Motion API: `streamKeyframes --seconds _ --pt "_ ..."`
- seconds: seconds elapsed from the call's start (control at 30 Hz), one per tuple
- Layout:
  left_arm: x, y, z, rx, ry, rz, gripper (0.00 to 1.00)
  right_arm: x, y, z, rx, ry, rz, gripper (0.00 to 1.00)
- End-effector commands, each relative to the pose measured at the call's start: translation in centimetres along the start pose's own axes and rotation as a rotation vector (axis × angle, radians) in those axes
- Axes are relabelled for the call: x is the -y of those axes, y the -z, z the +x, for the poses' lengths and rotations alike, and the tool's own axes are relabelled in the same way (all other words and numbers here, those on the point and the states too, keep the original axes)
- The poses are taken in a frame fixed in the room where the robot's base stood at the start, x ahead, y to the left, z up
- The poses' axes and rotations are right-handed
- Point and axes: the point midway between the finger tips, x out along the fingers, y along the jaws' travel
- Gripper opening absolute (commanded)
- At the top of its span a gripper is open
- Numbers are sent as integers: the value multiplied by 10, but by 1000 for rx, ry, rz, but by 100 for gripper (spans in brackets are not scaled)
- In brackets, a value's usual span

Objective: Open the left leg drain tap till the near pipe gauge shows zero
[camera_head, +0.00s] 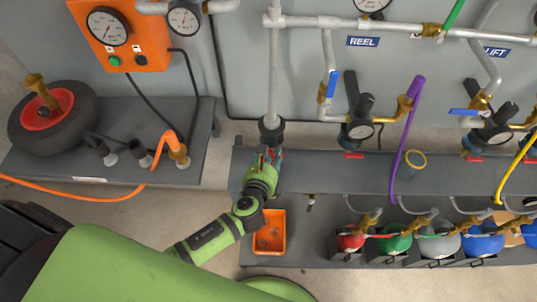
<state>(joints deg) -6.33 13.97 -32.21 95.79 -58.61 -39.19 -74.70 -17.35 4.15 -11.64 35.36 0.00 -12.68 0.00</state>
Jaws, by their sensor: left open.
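My left gripper (268,160) is open at the lower end of the left vertical pipe leg (272,80), just below its black fitting (271,130). Small red and teal parts show around the fingers; the drain tap there is mostly hidden by my gripper, and I cannot tell whether the fingers touch it. An orange tray (270,240) lies below my gripper. A round white gauge (184,20) sits on the pipe at the top left; its reading is too small to tell, and I cannot be sure it is the near pipe gauge. My right gripper is not in view.
An orange box (150,42) with a dial (107,27) stands at the back left. A wheel (52,116) and orange hose (80,197) lie left.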

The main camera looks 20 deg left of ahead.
Motion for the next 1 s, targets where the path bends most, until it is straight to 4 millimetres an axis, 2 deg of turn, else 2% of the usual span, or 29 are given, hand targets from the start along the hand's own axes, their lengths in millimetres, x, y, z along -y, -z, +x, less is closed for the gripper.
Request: streamKeyframes --seconds 0.23,0.27,0.3,0.37,0.73,1.0 --pt "0 0 1 -1 0 -1 41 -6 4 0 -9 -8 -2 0" --pt "0 0 1 -1 0 -1 37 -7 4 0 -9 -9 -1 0" --pt "0 0 1 -1 0 -1 21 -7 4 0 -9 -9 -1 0" --pt "0 0 1 -1 0 -1 0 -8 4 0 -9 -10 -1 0" --pt "-1 1 2 -1 7 -16 0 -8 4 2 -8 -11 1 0" --pt "-4 4 3 0 53 -129 0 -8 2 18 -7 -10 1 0"
